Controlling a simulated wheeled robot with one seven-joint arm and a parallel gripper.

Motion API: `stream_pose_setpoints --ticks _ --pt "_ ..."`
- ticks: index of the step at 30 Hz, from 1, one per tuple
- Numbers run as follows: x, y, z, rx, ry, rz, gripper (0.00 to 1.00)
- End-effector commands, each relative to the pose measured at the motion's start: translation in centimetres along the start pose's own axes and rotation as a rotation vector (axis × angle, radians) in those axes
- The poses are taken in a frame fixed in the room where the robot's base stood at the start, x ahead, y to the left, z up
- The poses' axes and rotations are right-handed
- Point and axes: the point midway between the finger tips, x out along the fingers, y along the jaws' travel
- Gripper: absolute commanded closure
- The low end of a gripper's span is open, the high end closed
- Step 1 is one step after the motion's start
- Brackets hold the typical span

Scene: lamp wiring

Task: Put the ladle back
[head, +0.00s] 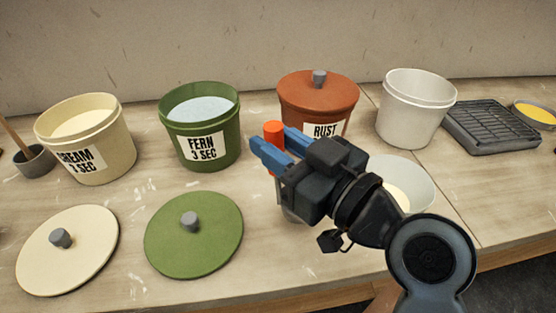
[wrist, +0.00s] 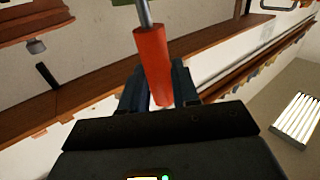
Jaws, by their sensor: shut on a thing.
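My gripper (head: 277,146) is shut on the orange-red handle of the ladle (head: 273,132), between its blue fingers. The handle stands roughly upright, its top showing above the fingers, in front of the rust pot. In the wrist view the handle (wrist: 152,62) lies between the fingers (wrist: 157,88), and a grey metal shaft runs from it to the top edge. In the head view my gripper hides most of the shaft. A grey part shows below the gripper; I cannot tell whether it is the ladle's bowl.
A cream pot (head: 86,150) and a green pot (head: 207,140) stand open, their lids (head: 68,250) (head: 190,250) in front. The rust pot (head: 300,105) is lidded. A white bucket (head: 412,115), a white bowl (head: 420,180), a grey rack (head: 490,128) and a grey cup (head: 35,163) are around.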

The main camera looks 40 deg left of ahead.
Motion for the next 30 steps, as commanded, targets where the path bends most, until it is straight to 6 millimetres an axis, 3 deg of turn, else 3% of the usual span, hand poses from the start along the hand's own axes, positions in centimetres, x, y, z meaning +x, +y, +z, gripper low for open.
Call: stream_pose_setpoints --ticks 9,23,24,30 --pt "0.0 -0.1 3.6 0.002 0.001 0.002 1.00" --pt "0.0 -0.1 4.3 0.000 0.001 0.001 1.00" --pt "0.0 -0.1 4.2 0.001 0.000 0.001 0.67" --pt "0.0 -0.1 4.2 0.001 0.000 0.001 0.48"
